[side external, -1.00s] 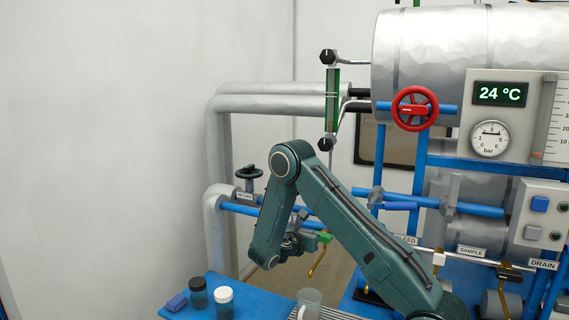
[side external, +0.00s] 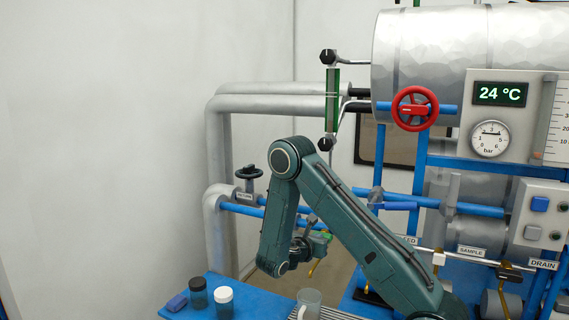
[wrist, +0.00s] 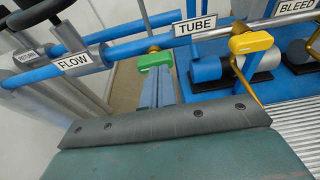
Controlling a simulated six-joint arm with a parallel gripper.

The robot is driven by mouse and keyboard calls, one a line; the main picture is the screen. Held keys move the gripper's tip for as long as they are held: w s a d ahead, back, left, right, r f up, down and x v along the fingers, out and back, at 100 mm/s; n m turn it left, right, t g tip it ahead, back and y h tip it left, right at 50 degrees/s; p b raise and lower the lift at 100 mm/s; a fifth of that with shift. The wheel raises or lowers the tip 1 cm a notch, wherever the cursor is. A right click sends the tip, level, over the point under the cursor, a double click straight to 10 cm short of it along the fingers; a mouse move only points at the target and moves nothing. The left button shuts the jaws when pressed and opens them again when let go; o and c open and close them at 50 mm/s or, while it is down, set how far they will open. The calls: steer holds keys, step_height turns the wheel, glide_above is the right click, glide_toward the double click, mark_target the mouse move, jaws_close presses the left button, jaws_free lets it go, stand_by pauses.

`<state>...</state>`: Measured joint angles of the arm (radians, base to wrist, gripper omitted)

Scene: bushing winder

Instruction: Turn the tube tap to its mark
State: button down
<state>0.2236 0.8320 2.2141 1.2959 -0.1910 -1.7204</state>
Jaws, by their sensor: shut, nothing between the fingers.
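A green tap handle (wrist: 155,60) sits on the blue and metal pipe, just left of and below the TUBE label (wrist: 195,26) in the wrist view. In the side view the green handle (side external: 326,236) shows only in part behind my gripper, with a brass spout (side external: 316,268) below it. My gripper (wrist: 155,82) is shut and empty. Its fingertips are right at the near side of the green handle; I cannot tell whether they touch it. The tap's mark cannot be made out.
A yellow tap handle (wrist: 250,42) stands to the right, near the BLEED label (wrist: 296,7). The FLOW pipe (wrist: 72,62) runs to the left. On the blue bench (side external: 250,308) stand two jars (side external: 223,303), a blue block (side external: 176,302) and a clear beaker (side external: 309,302).

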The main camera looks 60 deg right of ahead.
mark_target(324, 232)
steer(key=shift+s, duration=0.25)
steer(key=shift+d, duration=0.15)
steer(key=shift+r+x, duration=0.25)
steer(key=shift+x, duration=0.8)
steer(key=shift+r+x, duration=0.25)
steer(key=shift+x, duration=0.85)
steer(key=shift+r+x, duration=0.25)
steer(key=shift+x, duration=0.8)
steer(key=shift+d, duration=0.2)
steer(key=shift+w+f, duration=0.25)
steer(key=shift+f, duration=0.25)
steer(key=shift+w+r, duration=0.15)
steer(key=shift+w, duration=0.5)
steer(key=shift+w, duration=0.9)
steer(key=shift+w+r, duration=0.15)
steer(key=shift+r, duration=0.1)
stand_by(0.5)
